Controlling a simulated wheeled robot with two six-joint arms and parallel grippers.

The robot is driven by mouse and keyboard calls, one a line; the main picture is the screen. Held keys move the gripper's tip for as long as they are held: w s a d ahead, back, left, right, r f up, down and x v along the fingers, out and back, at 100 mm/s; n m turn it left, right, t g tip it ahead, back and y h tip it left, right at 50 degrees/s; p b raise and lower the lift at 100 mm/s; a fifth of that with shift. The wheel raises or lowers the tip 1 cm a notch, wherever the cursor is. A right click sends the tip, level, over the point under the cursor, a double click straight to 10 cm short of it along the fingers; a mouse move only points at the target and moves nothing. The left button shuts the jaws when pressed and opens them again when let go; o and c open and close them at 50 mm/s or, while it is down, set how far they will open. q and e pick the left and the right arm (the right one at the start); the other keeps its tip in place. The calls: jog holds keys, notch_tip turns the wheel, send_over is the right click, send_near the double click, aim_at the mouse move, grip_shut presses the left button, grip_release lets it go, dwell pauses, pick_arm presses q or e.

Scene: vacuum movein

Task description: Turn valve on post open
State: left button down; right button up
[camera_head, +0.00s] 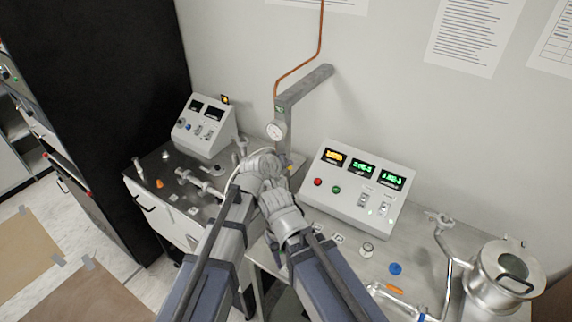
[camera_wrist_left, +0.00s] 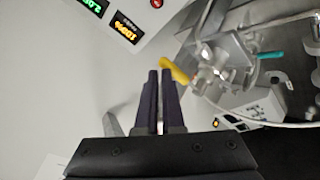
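A grey post (camera_head: 284,122) with a round gauge (camera_head: 275,131) stands at the back wall, a copper pipe rising above it. In the left wrist view a yellow handle (camera_wrist_left: 173,69) sits on metal fittings (camera_wrist_left: 218,72), just beyond and right of my left fingertips. I cannot tell if it touches them. My left gripper (camera_wrist_left: 160,75) has its dark fingers close together, with a narrow gap and nothing seen between them. In the head view my left gripper (camera_head: 262,166) is in front of the post's lower part and hides it. My right gripper (camera_head: 276,200) is beside it, its fingers hidden.
A control box (camera_head: 352,190) with lit displays stands right of the grippers, and a smaller box (camera_head: 205,126) stands at left. A steel vessel (camera_head: 503,272) and pipework are at right. Loose small parts lie on both bench tops. A teal handle (camera_wrist_left: 270,56) is near the fittings.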

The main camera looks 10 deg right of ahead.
pick_arm(q)
jog(key=shift+w, duration=0.3)
jog(key=shift+w+a, duration=0.4)
jog(key=shift+w, duration=0.05)
pick_arm(e)
jog(key=shift+d, duration=0.1)
pick_arm(q)
jog(key=shift+r, duration=0.15)
pick_arm(e)
jog(key=shift+r, duration=0.15)
